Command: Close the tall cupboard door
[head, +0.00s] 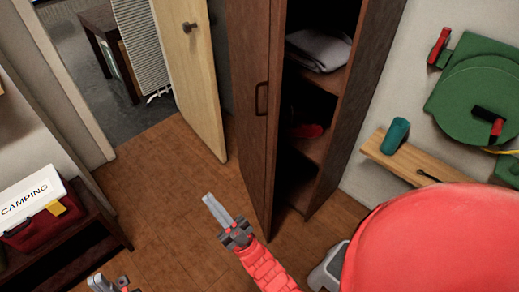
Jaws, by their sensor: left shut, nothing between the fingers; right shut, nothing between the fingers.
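The tall cupboard (343,135) is dark brown wood, right of centre in the head view. Its door (250,60) stands open on the left side, with a dark bar handle (261,99) on its face. Shelves inside show through the opening. My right gripper (209,201) is shut and empty, in front of and left of the door's lower end, apart from the door in the picture. My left gripper (106,283) is shut and empty at the bottom left edge, partly cut off and well away from the cupboard.
A light wooden room door (190,70) stands open behind, on the left. A camping box (38,208) rests on a low dark bench at left. The wooden floor between is clear.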

